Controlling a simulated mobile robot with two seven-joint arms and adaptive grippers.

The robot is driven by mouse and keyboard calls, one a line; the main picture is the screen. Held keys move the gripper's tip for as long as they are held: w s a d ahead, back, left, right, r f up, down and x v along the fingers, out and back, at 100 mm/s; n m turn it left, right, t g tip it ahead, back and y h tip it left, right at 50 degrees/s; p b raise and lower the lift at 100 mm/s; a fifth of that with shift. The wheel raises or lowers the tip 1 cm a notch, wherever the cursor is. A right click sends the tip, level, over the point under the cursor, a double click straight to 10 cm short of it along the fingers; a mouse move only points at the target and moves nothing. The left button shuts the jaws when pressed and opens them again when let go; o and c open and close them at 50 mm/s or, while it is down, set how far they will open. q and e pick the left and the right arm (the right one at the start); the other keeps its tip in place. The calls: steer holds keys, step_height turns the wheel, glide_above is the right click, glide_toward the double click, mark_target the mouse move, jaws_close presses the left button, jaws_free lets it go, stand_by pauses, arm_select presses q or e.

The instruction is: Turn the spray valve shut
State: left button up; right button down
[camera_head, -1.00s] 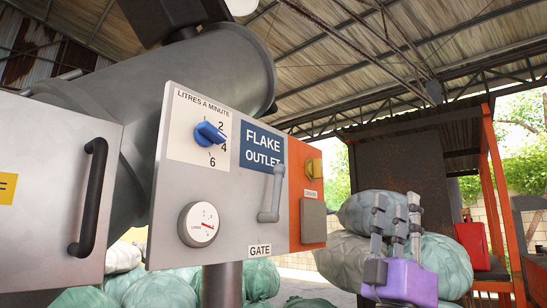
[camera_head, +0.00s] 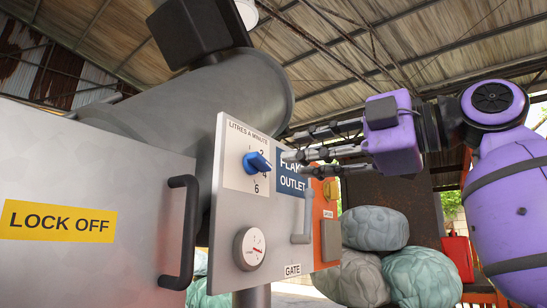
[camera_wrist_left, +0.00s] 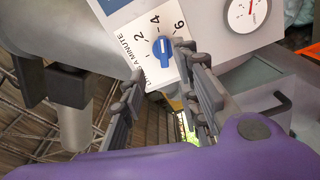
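The blue spray valve knob (camera_head: 257,162) sits on a white dial plate marked "LITRES A MINUTE" on the grey panel (camera_head: 229,215). Its pointed end faces roughly toward the 4. In the left wrist view the knob (camera_wrist_left: 163,48) shows beyond my fingers, between their tips. My left gripper (camera_head: 293,153), purple with grey fingers, is just right of the knob in the head view, its fingers spread toward the panel. In the left wrist view the gripper (camera_wrist_left: 160,66) is open and empty. No contact with the knob is visible. My right gripper is not in view.
A grey gate lever (camera_head: 303,222) and a gauge (camera_head: 249,248) are below the knob. A "LOCK OFF" door (camera_head: 60,262) with a black handle (camera_head: 181,232) stands at left. Orange edging and large wrapped bales (camera_head: 375,228) are at right. A big drum (camera_head: 240,85) is behind.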

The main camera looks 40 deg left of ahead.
mark_target(264, 160)
arm_select(q)
steer(key=shift+m, duration=0.4)
steer(key=a, duration=0.4)
steer(key=s+a+p, duration=0.1)
steer(key=a, duration=0.1)
steer(key=shift+a+f, duration=0.15)
steer(key=shift+a, duration=0.6)
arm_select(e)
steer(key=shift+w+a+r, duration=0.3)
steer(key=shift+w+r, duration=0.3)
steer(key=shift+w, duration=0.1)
arm_select(q)
jaws_close()
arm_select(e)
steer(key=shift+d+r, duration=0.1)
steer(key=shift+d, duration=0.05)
